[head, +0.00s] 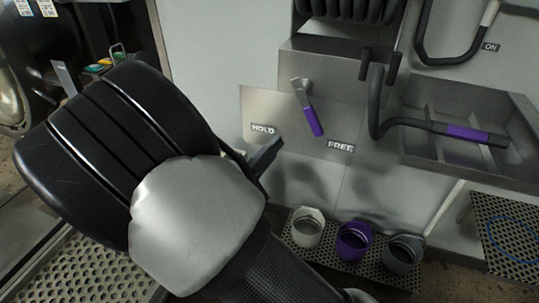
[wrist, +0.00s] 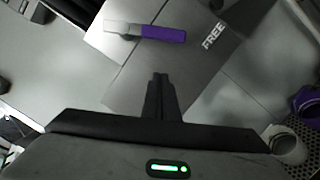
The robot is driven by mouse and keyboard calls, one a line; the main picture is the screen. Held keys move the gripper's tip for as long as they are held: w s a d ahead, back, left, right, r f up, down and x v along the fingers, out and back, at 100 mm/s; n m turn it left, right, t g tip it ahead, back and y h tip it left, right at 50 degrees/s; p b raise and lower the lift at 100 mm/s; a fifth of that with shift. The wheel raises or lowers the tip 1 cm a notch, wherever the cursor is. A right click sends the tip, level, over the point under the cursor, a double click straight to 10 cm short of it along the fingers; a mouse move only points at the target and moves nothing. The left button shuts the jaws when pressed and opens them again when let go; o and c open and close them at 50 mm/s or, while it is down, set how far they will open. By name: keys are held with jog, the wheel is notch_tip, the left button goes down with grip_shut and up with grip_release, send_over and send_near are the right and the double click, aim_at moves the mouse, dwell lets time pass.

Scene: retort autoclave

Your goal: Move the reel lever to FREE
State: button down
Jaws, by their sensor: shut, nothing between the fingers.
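The reel lever has a grey arm and a purple grip (head: 313,121). It hangs from its pivot on a metal plate (head: 262,105), pointing down and slightly right. Its tip lies close to the left of the FREE label (head: 341,146), well away from the HOLD label (head: 263,129). In the wrist view the purple grip (wrist: 163,34) points right toward the FREE label (wrist: 213,37). My gripper (wrist: 160,78) is shut and empty, its fingertips apart from the lever in the picture. In the head view my gripper (head: 267,152) is partly hidden by my wrist, left of and below the lever.
A grey tray (head: 420,155) with a purple-gripped hose wand (head: 460,132) is at right. Below, a perforated shelf (head: 380,275) carries a white cup (head: 307,227), a purple cup (head: 354,240) and a grey cup (head: 403,253). A black hose reel (head: 352,8) sits above the lever.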

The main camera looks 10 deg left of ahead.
aim_at(308, 109)
jog(key=w+d+r+b, duration=0.1)
jog(key=w+d+r, duration=0.1)
jog(key=d, duration=0.3)
jog(key=shift+x, duration=1)
jog(key=shift+a+r, duration=0.1)
jog(key=shift+r, duration=0.05)
